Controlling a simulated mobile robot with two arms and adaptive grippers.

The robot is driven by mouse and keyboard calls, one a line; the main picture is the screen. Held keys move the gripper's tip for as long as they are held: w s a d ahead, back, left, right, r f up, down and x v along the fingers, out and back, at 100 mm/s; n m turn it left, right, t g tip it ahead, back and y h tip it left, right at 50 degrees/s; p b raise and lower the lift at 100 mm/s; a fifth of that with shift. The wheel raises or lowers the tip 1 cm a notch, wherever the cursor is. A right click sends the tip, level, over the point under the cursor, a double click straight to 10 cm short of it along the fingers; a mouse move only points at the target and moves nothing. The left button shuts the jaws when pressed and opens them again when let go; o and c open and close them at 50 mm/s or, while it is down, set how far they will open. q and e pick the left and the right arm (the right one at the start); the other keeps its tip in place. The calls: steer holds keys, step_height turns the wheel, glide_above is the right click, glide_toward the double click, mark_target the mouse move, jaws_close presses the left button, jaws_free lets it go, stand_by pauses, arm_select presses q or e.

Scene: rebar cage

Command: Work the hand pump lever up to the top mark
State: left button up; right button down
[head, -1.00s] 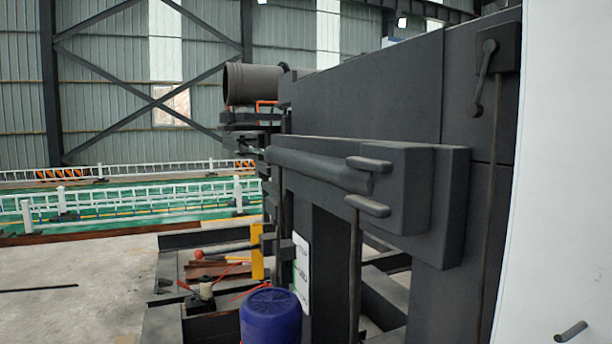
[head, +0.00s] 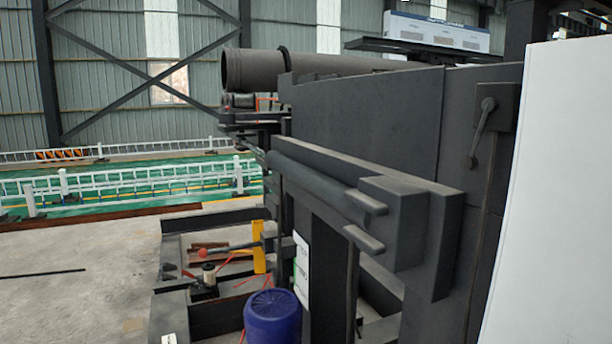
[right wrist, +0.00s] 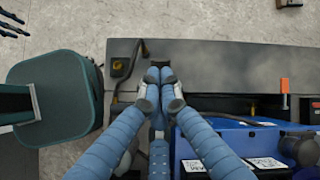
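In the head view, a rod with a red ball knob (head: 203,252) lies roughly level low left of centre and runs right towards a yellow upright (head: 259,248). It may be the pump lever; I cannot tell for sure. A white plate with marks (head: 301,268) stands just right of it; the marks are too small to read. In the right wrist view, the blue ribbed fingers of my right gripper (right wrist: 158,80) reach forward with their grey tips close together. Whether anything is between them is hidden. My left gripper is not identifiable in any view.
A blue drum-like body (head: 272,318) stands below the plate. A large dark frame (head: 375,110) with a projecting beam fills the right. A cranked handle (head: 483,130) hangs on it. Open concrete floor (head: 75,285) lies left. A blue box (right wrist: 235,130) sits beside my right gripper.

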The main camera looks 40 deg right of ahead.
step_height(320, 180, up, 6)
steer(key=d+p, duration=0.2)
steer(key=p, duration=0.3)
steer(key=shift+s+p, duration=0.3)
steer(key=shift+s, duration=0.05)
stand_by(0.6)
steer(key=shift+w+a+f+b, duration=0.2)
steer(key=shift+a+f+b, duration=0.2)
steer(key=shift+f+b, duration=0.1)
steer(key=shift+w+a+f+b, duration=0.1)
steer(key=shift+a+f+b, duration=0.3)
steer(key=shift+f, duration=0.2)
steer(key=shift+w+a+f+b, duration=0.1)
steer(key=shift+a+f+b, duration=0.25)
steer(key=shift+f+b, duration=0.2)
steer(key=shift+f, duration=0.1)
